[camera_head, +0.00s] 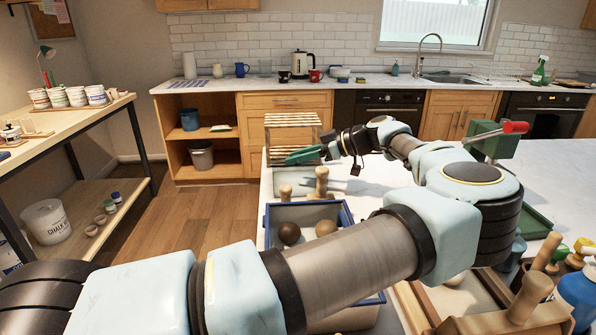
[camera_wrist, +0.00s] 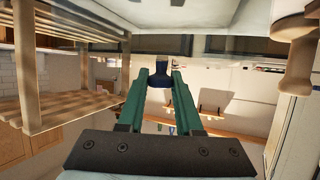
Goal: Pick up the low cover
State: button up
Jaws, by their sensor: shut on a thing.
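My gripper (camera_head: 293,157) has long green fingers. It is above the near worktop in the head view, in front of the slatted wooden rack. In the wrist view its fingertips (camera_wrist: 161,80) close in on a small dark blue piece (camera_wrist: 160,73), which looks held between them. Much of that piece is hidden by the fingers, and I cannot tell its full shape or whether it is the low cover. I cannot make out any other thing as the low cover. In the head view the held piece is too small to tell.
The slatted wooden rack (camera_head: 292,120) stands close behind my gripper and fills the left of the wrist view (camera_wrist: 75,98). A blue-rimmed tray (camera_head: 350,213) with balls and wooden tools (camera_head: 321,182) stand below. Open floor (camera_head: 190,212) lies to the left.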

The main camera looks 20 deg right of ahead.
grip_shut()
